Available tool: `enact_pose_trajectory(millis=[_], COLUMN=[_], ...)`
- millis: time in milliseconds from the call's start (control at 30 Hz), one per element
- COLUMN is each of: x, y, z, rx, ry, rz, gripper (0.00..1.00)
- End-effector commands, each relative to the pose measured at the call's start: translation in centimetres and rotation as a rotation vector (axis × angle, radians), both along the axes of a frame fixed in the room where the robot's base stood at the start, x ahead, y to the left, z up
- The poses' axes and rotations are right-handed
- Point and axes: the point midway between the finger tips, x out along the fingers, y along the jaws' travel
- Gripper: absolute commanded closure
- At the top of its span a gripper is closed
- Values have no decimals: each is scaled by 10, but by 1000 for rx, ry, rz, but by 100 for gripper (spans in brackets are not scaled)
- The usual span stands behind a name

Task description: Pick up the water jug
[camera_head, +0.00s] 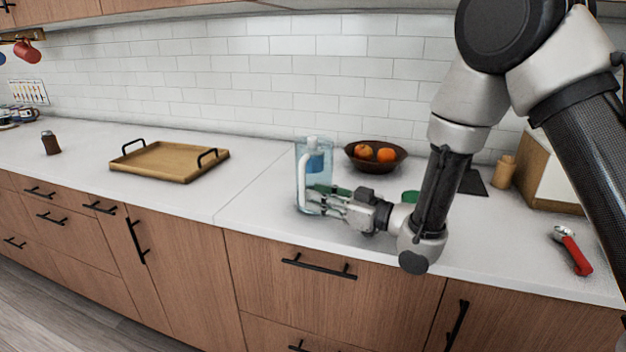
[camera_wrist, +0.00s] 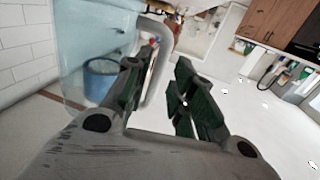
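The water jug (camera_head: 320,172) is a clear bluish pitcher with a pale handle and lid, upright on the white counter. My gripper (camera_head: 319,198) is low beside it, fingers pointing left toward its handle side. In the wrist view the jug (camera_wrist: 88,38) fills the upper left, and its curved grey handle (camera_wrist: 157,75) shows in the gap between my green-padded fingers (camera_wrist: 160,82). The fingers are apart, with space visible around the handle. Whether either pad touches the handle is hard to tell.
A brown bowl with fruit (camera_head: 375,163) stands behind and right of the jug. A wooden tray (camera_head: 170,162) with black handles lies to the left, with clear counter between. A red-handled tool (camera_head: 575,252) lies at right. A small green item (camera_head: 411,196) is behind my wrist.

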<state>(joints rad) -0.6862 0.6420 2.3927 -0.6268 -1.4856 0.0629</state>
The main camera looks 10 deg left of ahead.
Motion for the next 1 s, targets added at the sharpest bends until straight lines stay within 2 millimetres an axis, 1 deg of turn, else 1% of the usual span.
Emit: enact_pose_trajectory(millis=[200, 333, 567, 600, 667, 700, 733, 1000], x=[7, 11, 12, 12, 12, 12, 12, 13], y=[33, 46, 48, 48, 48, 48, 48, 48], z=[4, 4, 4, 4, 4, 4, 4, 5], rx=[0, -1, -2, -2, -2, -2, -2, 0], ry=[-1, 0, 1, 1, 1, 1, 1, -2], rz=[0, -1, -3, -3, -3, -3, -3, -3], gripper=[75, 75, 75, 77, 88, 95, 100, 100])
